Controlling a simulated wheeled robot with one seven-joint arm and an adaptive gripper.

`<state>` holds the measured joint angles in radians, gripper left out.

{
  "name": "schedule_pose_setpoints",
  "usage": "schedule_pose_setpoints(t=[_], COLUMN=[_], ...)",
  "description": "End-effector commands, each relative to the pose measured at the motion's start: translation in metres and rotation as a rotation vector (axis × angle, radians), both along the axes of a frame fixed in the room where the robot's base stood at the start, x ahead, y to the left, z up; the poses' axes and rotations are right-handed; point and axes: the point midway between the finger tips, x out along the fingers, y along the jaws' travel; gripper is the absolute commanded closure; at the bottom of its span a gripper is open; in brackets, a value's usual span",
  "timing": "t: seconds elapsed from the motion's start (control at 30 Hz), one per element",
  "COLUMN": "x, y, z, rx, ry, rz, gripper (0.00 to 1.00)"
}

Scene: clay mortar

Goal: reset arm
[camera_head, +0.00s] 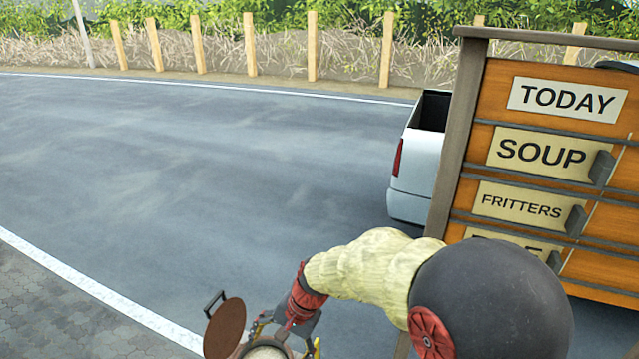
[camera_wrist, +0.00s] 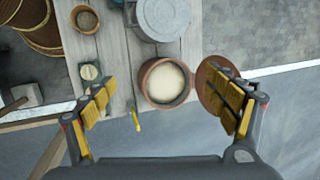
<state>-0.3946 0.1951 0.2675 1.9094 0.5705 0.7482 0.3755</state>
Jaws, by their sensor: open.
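My gripper (camera_wrist: 168,104) is open and empty in the wrist view, its two yellow-padded fingers spread wide. Ahead of it, between the fingers as seen, a round brown clay pot (camera_wrist: 151,95) with pale contents stands on a grey wooden table. A brown round lid (camera_wrist: 212,84) is beside the pot, partly hidden by the right finger. In the head view my gripper is low at the bottom, partly cut off, close to the pot (camera_head: 238,353) and the upright lid (camera_head: 225,327) with its dark handle. The arm reaches in from the lower right.
On the table (camera_wrist: 112,50) are a grey round stone (camera_wrist: 165,16), a small bowl (camera_wrist: 85,19), a small jar (camera_wrist: 90,71) and a yellow-handled tool (camera_wrist: 135,120). A menu board (camera_head: 467,140) stands at right, by a white pickup (camera_head: 417,170). The road is open to the left.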

Motion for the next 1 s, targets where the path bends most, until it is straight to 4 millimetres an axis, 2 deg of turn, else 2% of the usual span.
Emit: schedule_pose_setpoints(t=[0.03, 0.1, 0.3, 0.6, 0.8, 1.0], x=[-0.012, -0.029, -0.076, -0.142, -0.172, -0.180], y=[-0.023, -0.053, -0.133, -0.232, -0.272, -0.288], z=[-0.002, 0.002, 0.004, -0.018, -0.036, -0.036], rx=[-0.022, -0.057, -0.167, -0.342, -0.427, -0.458], ry=[-0.041, -0.092, -0.218, -0.375, -0.503, -0.604], rz=[0.071, 0.170, 0.381, 0.483, 0.402, 0.318], gripper=[0.14, 0.14, 0.14, 0.14, 0.14, 0.14])
